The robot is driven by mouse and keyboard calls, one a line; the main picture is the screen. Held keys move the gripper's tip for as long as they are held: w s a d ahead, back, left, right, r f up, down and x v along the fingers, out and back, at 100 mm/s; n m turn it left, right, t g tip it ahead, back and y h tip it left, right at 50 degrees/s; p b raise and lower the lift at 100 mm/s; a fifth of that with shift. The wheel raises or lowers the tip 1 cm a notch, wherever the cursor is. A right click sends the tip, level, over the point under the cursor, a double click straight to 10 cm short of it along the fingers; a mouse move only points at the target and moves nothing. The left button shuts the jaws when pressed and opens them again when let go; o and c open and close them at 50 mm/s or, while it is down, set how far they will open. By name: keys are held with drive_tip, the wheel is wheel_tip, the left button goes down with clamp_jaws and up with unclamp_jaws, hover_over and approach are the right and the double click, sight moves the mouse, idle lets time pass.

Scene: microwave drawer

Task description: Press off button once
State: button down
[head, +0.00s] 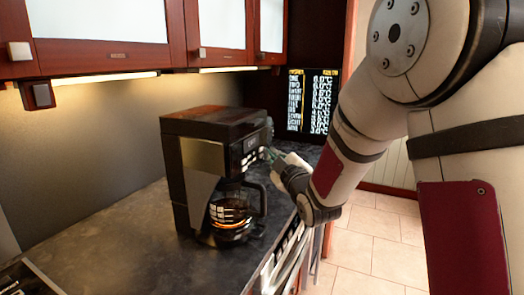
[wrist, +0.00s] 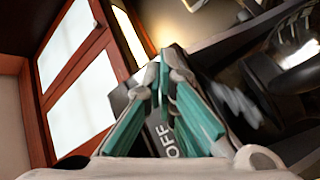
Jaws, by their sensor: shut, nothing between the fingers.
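A black and steel coffee machine (head: 203,158) stands on the counter in the head view. It has a small display and several buttons on its front. In the wrist view a dark panel shows the white letters OFF (wrist: 168,142), seen between and behind my fingers. My gripper (head: 268,153) is at the machine's front, close to the button area. In the wrist view my gripper (wrist: 163,66) has its teal-padded fingertips together, with nothing between them. The tips overlap the dark panel; I cannot tell if they touch it.
A glass carafe (head: 230,213) with a black handle sits in the machine, below my gripper. Red-brown cabinets (head: 100,60) hang above. A black menu screen (head: 313,100) stands behind. The tiled floor (head: 370,245) is open on the right.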

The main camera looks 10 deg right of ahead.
drive_tip(key=shift+s+d, duration=0.3)
drive_tip(key=shift+d, duration=0.05)
drive_tip(key=s+d, duration=0.1)
drive_tip(key=d, duration=0.1)
drive_tip(key=s+d, duration=0.2)
idle(0.6)
idle(0.5)
drive_tip(key=s+f+m+g+h+p, duration=0.1)
drive_tip(key=s+m+g, duration=0.4)
drive_tip(key=s, duration=1.5)
drive_tip(key=s+a+f+m+g+h, duration=0.1)
drive_tip(key=s+m+g, duration=0.5)
drive_tip(key=s, duration=1.3)
drive_tip(key=g, duration=0.3)
drive_tip(key=shift+s+a+f+h+p, duration=0.15)
drive_tip(key=shift+s+a+h+p, duration=0.05)
drive_tip(key=shift+s+h+p, duration=0.15)
